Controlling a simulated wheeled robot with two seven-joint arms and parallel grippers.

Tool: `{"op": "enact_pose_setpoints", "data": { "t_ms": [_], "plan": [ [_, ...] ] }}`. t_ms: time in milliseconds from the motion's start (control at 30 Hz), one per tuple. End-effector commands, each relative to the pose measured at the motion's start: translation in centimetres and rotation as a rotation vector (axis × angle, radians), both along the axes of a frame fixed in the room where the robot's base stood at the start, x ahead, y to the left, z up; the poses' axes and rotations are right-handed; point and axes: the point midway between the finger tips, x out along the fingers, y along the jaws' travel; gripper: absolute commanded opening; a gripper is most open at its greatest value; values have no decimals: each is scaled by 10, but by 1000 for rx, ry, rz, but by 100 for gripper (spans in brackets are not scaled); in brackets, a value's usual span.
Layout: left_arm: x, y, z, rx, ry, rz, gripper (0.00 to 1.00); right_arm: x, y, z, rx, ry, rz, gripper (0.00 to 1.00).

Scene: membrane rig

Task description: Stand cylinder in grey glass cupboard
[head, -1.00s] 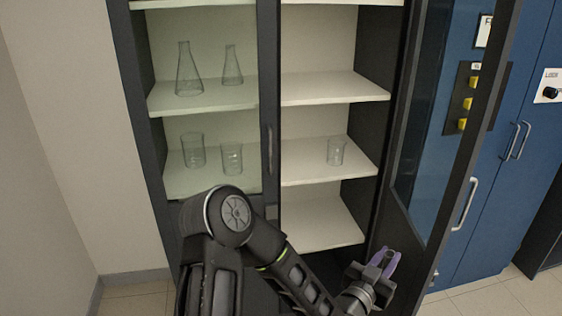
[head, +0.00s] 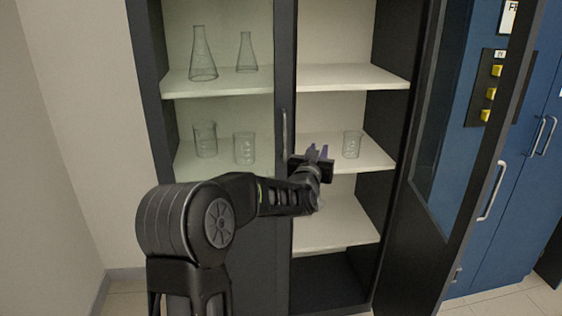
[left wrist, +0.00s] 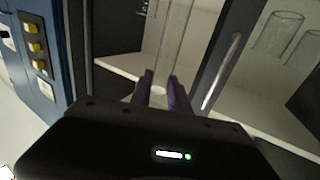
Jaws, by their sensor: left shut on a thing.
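The grey glass cupboard (head: 283,75) fills the middle of the head view. Its right half is open and its left half is behind glass. My left gripper (head: 317,152) is at the front of the open half, by the middle shelf (head: 378,156), left of a small beaker (head: 352,144). In the left wrist view, the purple fingers (left wrist: 162,84) are shut on a tall clear cylinder (left wrist: 174,42), which rises beyond them. The cylinder is too faint to make out in the head view. My right gripper is out of view.
Two flasks (head: 203,55) and two beakers (head: 205,140) stand behind the left glass. The open glass door (head: 440,190) swings out at right, beside blue lockers (head: 515,180). The upper shelf (head: 350,78) and lower shelf (head: 340,232) on the right look bare.

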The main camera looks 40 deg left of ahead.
Motion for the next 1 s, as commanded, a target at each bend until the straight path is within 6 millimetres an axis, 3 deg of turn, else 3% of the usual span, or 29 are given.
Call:
{"op": "enact_pose_setpoints", "data": {
  "t_ms": [100,267,633,867,1000],
  "plan": [
    [-10,26,22,0,-3,38,0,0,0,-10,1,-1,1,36],
    [-15,37,33,-1,2,53,0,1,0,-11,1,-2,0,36],
    [-15,36,36,0,2,52,0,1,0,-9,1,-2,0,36],
    [-19,33,58,1,0,47,0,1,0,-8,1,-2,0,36],
    [-26,21,77,0,-1,31,0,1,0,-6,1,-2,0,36]
  ]
}}
